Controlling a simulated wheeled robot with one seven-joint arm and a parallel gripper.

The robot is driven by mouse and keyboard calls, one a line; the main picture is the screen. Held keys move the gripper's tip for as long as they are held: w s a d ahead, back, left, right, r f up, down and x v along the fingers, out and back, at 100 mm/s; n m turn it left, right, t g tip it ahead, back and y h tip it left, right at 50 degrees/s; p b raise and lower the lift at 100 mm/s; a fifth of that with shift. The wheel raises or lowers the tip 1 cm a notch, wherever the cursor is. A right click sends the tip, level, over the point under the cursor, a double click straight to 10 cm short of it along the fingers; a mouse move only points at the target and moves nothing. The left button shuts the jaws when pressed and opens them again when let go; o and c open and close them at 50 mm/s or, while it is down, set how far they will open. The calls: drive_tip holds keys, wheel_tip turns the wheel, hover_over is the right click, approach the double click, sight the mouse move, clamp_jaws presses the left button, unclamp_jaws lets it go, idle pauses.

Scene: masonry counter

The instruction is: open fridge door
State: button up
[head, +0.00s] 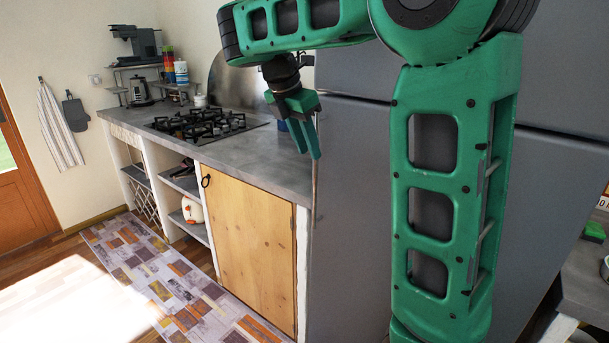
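The grey fridge (352,190) fills the middle and right of the head view, partly hidden behind my green arm. It has an upper door (345,75) and a taller lower door, with a dark seam between them. A thin vertical bar (315,185), which looks like the lower door's handle, runs along that door's left edge. The lower door looks closed. My gripper (308,153) points down beside this edge, near the top of the bar. Its two green fingers are a little apart, with nothing seen between them. I cannot tell whether they touch the bar.
A grey counter (245,160) with a gas hob (200,124) adjoins the fridge on the left, above a wooden cabinet door (245,240). A patterned rug (165,270) lies on the floor. Another counter (585,275) stands at the far right. The floor at left is clear.

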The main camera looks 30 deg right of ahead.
drive_tip(key=x, duration=1)
drive_tip(key=shift+a+f, duration=0.25)
drive_tip(key=shift+f, duration=0.05)
drive_tip(key=shift+w, duration=0.1)
clamp_jaws()
